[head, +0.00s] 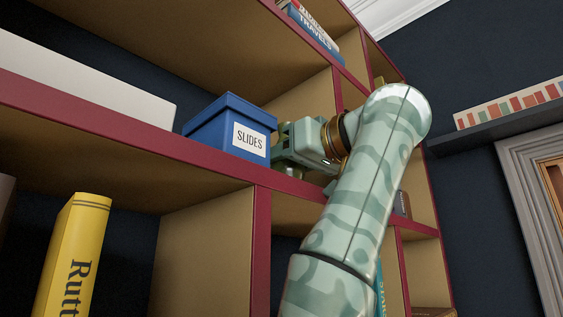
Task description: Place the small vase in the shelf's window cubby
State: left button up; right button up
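An arm rises from the bottom right of the head view, and I take it as my right. Its gripper (279,146) points left into a shelf cubby, just right of a blue lidded box (226,125) labelled SLIDES. The fingertips are partly hidden by the box, so I cannot see whether they are open or hold anything. I cannot make out the small vase. The bookshelf (263,250) has tan panels and dark red edges. I cannot tell which opening is the window cubby. My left gripper is not in view.
A long white box (85,95) lies left of the blue box. A yellow book (75,255) stands in the lower left compartment. Books (315,30) sit in an upper cubby. At right are a wall ledge (500,125) and a grey frame (525,210).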

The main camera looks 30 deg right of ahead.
jog(key=shift+f, duration=0.1)
jog(key=o, duration=1.1)
jog(key=shift+s, duration=0.3)
jog(key=shift+b+v, duration=2.8)
jog(key=shift+v, duration=2.9)
jog(key=shift+d, duration=0.1)
